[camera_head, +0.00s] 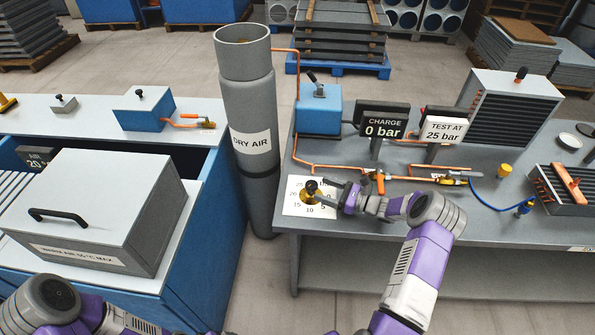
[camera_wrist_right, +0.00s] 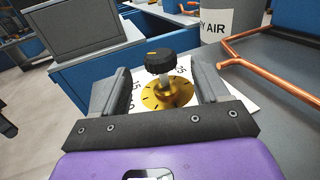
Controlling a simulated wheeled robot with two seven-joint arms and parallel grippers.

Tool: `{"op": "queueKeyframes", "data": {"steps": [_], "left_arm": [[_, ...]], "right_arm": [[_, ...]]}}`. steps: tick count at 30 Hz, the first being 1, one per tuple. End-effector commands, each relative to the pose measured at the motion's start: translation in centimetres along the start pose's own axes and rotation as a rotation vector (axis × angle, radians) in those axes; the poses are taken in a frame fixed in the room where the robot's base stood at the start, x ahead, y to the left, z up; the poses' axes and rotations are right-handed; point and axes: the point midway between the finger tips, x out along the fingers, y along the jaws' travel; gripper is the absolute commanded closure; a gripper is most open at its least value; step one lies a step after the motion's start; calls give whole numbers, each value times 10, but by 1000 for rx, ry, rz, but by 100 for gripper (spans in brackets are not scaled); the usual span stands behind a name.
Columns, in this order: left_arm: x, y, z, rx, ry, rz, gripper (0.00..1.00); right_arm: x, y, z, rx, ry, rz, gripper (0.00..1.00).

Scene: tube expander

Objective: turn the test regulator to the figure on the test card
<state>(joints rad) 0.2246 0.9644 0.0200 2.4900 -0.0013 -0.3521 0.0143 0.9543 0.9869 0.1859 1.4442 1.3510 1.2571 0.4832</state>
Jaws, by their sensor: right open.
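The test regulator is a black knob (camera_head: 311,186) on a brass dial base, set on a white scale plate (camera_head: 293,209) with figures around it. In the right wrist view the knob (camera_wrist_right: 160,58) has a small orange mark on top; which figure it points to I cannot tell. My right gripper (camera_head: 318,196) is open, its fingers (camera_wrist_right: 161,86) apart on either side of the regulator, with gaps visible. The test card (camera_head: 443,130) reads "TEST AT 25 bar". My left gripper is out of view; only part of its arm shows at the lower left.
A charge display (camera_head: 383,126) reads 0 bar. Copper pipes (camera_head: 335,167) run behind the dial, with an orange-handled valve (camera_head: 378,183) beside my right wrist. A tall grey "DRY AIR" cylinder (camera_head: 249,120) stands left of the bench. The bench front (camera_head: 480,235) is clear.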

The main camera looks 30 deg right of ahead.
Motion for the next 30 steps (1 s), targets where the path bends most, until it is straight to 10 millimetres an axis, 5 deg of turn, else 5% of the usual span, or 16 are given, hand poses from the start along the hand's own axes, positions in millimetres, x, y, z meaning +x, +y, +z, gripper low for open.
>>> {"op": "queueKeyframes", "data": {"steps": [16, 27, 30], "left_arm": [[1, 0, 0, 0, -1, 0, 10], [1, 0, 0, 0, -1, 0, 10], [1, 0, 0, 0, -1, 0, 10]], "right_arm": [[69, 0, 0, 0, 0, 1, 26], [75, 0, 0, 0, 0, 0, 26], [75, 0, 0, 0, 0, 0, 40]]}}
